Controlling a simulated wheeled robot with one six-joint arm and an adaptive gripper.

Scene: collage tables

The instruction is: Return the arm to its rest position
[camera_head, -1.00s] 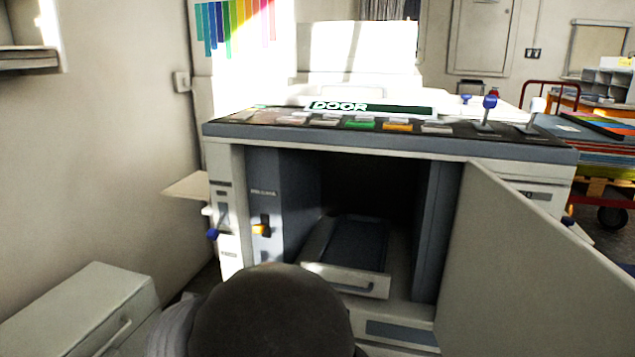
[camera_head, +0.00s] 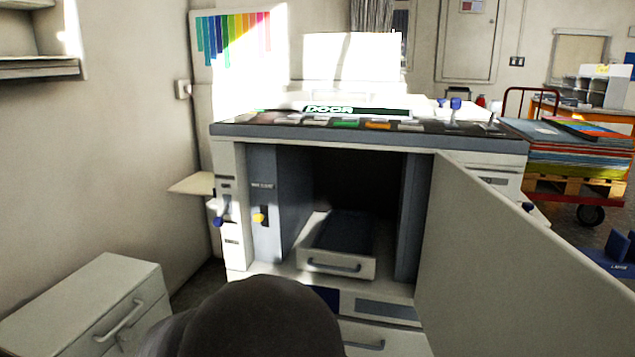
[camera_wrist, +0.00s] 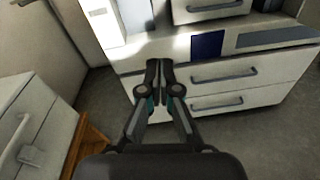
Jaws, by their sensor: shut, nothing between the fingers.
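My gripper (camera_wrist: 160,68) shows in the wrist view with its two dark fingers together and nothing between them. It points at the lower front of a large white and grey machine (camera_head: 370,143), apart from it as far as I can tell. In the head view a dark rounded part of my arm (camera_head: 262,318) fills the bottom centre, and the gripper itself is hidden there.
The machine's door (camera_head: 520,265) stands open to the right. A tray (camera_head: 337,265) sticks out of its dark bay. A white cabinet (camera_head: 85,300) stands at lower left. A loaded pallet cart (camera_head: 575,185) is at the right. Some floor is free between cabinet and machine.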

